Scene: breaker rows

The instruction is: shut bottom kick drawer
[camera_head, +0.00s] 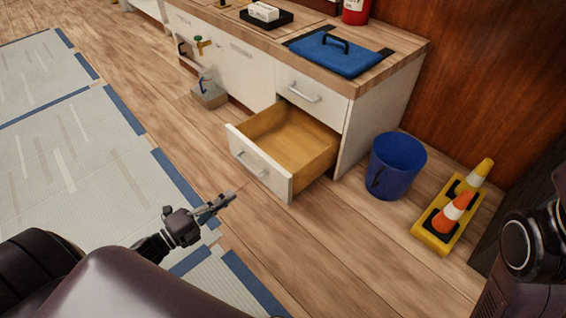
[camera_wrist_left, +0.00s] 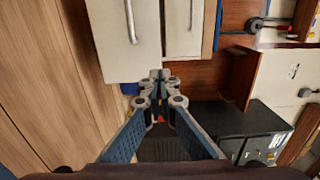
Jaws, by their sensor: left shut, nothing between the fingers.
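The bottom kick drawer (camera_head: 262,170) is pulled out from the white cabinet in the head view. Its wooden inside shows and looks empty. Its white front has a grey bar handle (camera_head: 250,165). A closed drawer (camera_head: 312,98) with a similar handle sits above it. My left gripper (camera_head: 228,199) is shut and empty, in front of the open drawer and apart from its front. In the left wrist view its fingertips (camera_wrist_left: 160,76) meet just below two white panels with handles; I cannot tell for certain which panel is which drawer. My right gripper is out of the picture.
A blue bin (camera_head: 396,168) stands right of the cabinet, beside a yellow base with cones (camera_head: 450,215). A blue case (camera_head: 335,54) lies on the wooden counter. Taped sheeting (camera_head: 70,150) covers the floor at left. Bare floor lies in front of the drawer.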

